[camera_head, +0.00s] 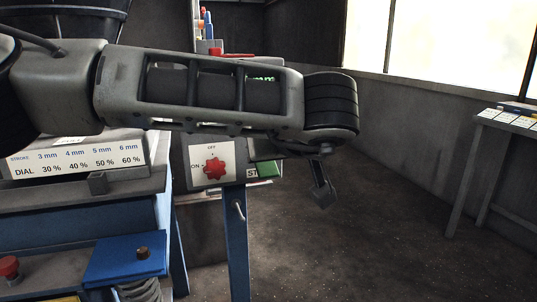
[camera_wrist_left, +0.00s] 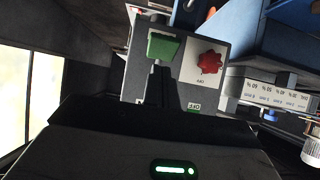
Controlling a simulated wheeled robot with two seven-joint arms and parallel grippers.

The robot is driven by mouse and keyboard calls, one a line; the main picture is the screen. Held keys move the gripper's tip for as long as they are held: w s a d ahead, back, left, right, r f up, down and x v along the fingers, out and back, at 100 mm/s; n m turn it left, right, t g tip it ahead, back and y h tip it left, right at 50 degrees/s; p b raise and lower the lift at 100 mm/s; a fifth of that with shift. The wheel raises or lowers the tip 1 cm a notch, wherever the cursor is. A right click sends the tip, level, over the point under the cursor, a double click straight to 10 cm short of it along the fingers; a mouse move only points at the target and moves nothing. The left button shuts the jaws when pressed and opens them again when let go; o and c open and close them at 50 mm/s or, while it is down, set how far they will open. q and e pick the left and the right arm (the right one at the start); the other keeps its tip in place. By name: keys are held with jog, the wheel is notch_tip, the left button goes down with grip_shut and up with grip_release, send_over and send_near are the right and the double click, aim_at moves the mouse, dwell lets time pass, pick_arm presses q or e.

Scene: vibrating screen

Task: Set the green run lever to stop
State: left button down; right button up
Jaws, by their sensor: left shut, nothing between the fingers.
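The green run lever (camera_wrist_left: 163,47) shows in the left wrist view as a green block on the grey control panel (camera_wrist_left: 135,84), left of a red knob (camera_wrist_left: 209,62). My left gripper (camera_wrist_left: 160,72) is shut and empty; its dark fingers point at the green block, and I cannot tell whether they touch it. In the head view my left gripper (camera_head: 322,195) hangs below the forearm, right of the panel. A green plate (camera_head: 264,169) partly lettered "ST" shows there, and the forearm and wrist hide much of the panel. My right gripper is not in view.
The red knob (camera_head: 214,168) sits beside the lever area on a white plate marked ON and OFF. A blue post (camera_head: 236,240) stands below. A blue box (camera_head: 125,258) and a red button (camera_head: 9,266) are at lower left. Open floor (camera_head: 330,250) lies right, before a table (camera_head: 510,122).

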pick_arm(q)
jog(key=shift+r+p, duration=0.55)
jog(key=shift+r, duration=0.25)
jog(key=p+v, duration=0.1)
jog(key=v, duration=1.2)
jog(key=shift+s+f+p, duration=0.25)
jog(key=shift+p, duration=0.05)
